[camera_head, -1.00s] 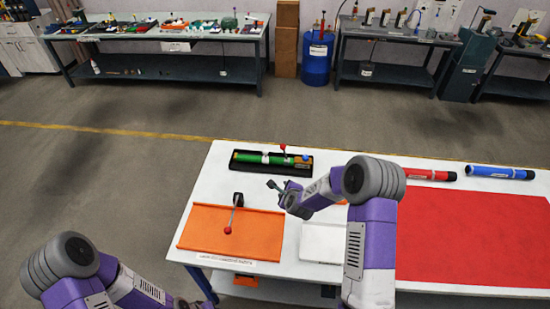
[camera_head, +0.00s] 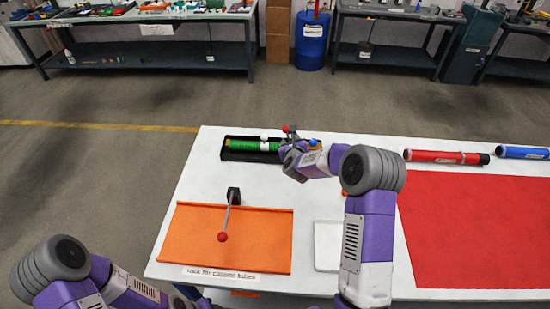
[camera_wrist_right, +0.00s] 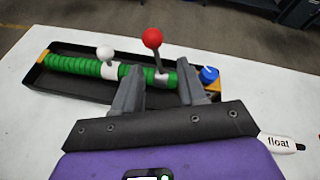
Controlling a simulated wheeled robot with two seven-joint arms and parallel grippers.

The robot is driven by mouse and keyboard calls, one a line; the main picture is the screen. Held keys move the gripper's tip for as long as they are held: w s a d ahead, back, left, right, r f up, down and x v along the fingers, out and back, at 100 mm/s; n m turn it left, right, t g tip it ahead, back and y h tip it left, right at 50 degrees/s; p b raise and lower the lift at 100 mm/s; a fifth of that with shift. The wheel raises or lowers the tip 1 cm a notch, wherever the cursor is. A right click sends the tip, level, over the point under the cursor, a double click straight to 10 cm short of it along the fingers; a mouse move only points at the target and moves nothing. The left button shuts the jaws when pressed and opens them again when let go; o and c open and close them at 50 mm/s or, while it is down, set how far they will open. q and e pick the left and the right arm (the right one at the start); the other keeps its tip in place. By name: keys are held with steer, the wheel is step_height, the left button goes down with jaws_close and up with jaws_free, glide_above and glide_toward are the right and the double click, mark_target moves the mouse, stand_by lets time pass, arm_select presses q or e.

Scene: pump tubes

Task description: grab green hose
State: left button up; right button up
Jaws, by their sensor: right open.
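The green hose (camera_head: 250,146) is a ribbed tube lying in a black tray (camera_head: 224,154) at the back left of the white table. In the right wrist view the hose (camera_wrist_right: 75,64) has white bands, a white ball knob (camera_wrist_right: 105,52) and a lever with a red ball (camera_wrist_right: 152,38). My right gripper (camera_head: 292,143) is over the tray's right end. In the wrist view its open fingers (camera_wrist_right: 160,88) stand apart on either side of the lever's base, with nothing gripped. My left arm is at the bottom left; its gripper is out of frame.
An orange rack (camera_head: 180,250) with a red-balled lever (camera_head: 223,237) lies in front of the tray. A white tray (camera_head: 328,250) is beside it. A red tube (camera_head: 435,157), a blue tube (camera_head: 520,152) and a red mat (camera_head: 475,230) are on the right.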

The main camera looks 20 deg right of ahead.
mark_target(289, 140)
steer(key=shift+w+d+f+b, duration=0.35)
steer(key=shift+w+f, duration=0.65)
steer(key=shift+w, duration=0.05)
steer(key=shift+w+d+f+b, duration=0.35)
steer(key=shift+w+f, duration=0.65)
steer(key=shift+w, duration=0.1)
steer(key=shift+w+d+f+b, duration=0.35)
steer(key=shift+w+f, duration=0.65)
steer(key=shift+w, duration=0.05)
arm_select(q)
step_height(289, 140, down, 3)
steer(key=shift+f, duration=0.2)
arm_select(e)
jaws_close()
steer(key=shift+r, duration=0.1)
